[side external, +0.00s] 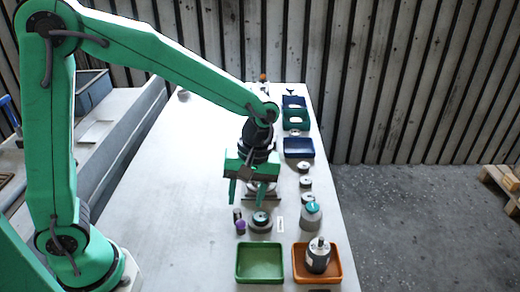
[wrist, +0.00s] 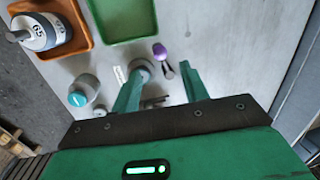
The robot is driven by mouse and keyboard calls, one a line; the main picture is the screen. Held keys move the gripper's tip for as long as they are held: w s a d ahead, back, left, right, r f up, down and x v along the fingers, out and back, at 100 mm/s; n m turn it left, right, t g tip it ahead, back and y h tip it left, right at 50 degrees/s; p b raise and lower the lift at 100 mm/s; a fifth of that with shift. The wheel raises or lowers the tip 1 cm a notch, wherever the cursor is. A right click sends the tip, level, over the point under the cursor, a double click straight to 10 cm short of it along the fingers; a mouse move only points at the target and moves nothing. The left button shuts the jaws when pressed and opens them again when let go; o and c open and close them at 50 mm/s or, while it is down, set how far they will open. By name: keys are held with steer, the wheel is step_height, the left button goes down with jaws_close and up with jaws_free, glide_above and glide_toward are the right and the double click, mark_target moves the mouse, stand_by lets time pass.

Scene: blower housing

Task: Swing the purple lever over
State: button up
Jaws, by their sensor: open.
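The lever's purple knob (side external: 240,227) sits low on the pale table beside a round grey housing (side external: 261,222), on its left in the side view. In the wrist view the purple knob (wrist: 159,49) shows with a short dark stem (wrist: 168,69). My gripper (side external: 247,200) hangs above and behind the knob, pointing down, its two green fingers spread and apart from it. In the wrist view my gripper (wrist: 161,82) is open, and the knob lies beyond its fingertips. Part of the housing (wrist: 143,69) is hidden by the left finger there.
A green tray (side external: 239,281) and an orange tray (side external: 339,278) holding a grey motor (side external: 318,255) stand at the front. A teal-topped grey part (side external: 311,215) and several small round parts line the right side. Blue bins (side external: 298,148) stand behind.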

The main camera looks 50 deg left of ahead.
mark_target(241, 221)
steer(key=shift+w+f+n, duration=0.1)
steer(key=shift+n, duration=2.1)
steer(key=shift+s+a+f, duration=0.1)
steer(key=shift+s+f, duration=0.15)
steer(key=shift+f, duration=1.05)
steer(key=shift+s+a+f, duration=0.1)
steer(key=shift+s+f, duration=0.15)
steer(key=shift+f, duration=1)
steer(key=shift+s+f, duration=0.25)
steer(key=shift+f, duration=1.05)
steer(key=c, duration=1)
